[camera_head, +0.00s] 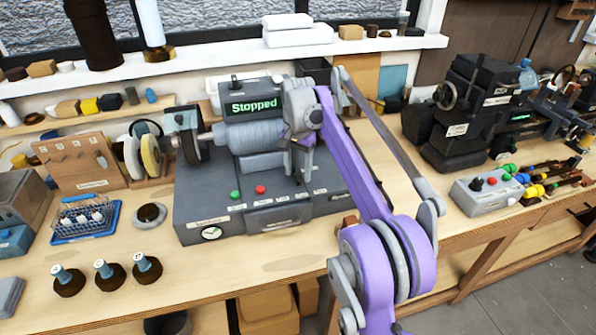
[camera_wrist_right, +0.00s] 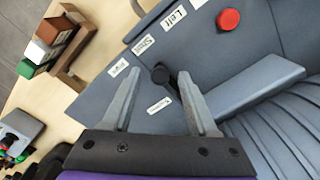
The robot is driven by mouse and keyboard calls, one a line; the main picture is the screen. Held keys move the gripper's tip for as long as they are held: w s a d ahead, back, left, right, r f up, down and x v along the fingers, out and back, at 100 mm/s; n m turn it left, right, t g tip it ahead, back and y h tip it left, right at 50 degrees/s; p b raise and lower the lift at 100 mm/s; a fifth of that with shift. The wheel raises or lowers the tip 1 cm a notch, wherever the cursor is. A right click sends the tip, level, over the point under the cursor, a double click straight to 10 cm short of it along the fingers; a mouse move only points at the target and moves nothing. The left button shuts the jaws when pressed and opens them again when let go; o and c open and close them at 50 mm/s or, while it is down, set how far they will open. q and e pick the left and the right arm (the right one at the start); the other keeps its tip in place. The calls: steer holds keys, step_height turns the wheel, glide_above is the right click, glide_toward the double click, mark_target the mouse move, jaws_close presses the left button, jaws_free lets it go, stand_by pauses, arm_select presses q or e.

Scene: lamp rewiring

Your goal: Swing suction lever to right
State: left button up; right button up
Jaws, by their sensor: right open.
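The grey machine (camera_head: 200,212) stands mid-bench, and its screen (camera_head: 254,106) reads "Stopped". In the right wrist view, a small lever with a black round knob (camera_wrist_right: 160,73) sits on the machine's panel (camera_wrist_right: 215,55). Small white labels surround it; one reads "Left" (camera_wrist_right: 174,19) and another appears to read "Right" (camera_wrist_right: 118,67). My right gripper (camera_wrist_right: 160,75) is open, with one finger on each side of the knob; I cannot tell whether either touches it. In the head view, my right gripper (camera_head: 300,172) points down at the panel and hides the lever. My left gripper is not in view.
A green button (camera_head: 235,195) and a red button (camera_head: 260,189) sit on the panel's front left. Bottles (camera_head: 104,272), a blue rack (camera_head: 86,220) and a round dish (camera_head: 150,214) stand left. A grey control box (camera_head: 486,190) and dark machine (camera_head: 468,120) stand right.

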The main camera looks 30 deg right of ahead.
jaws_close()
stand_by(0.3)
stand_by(1.2)
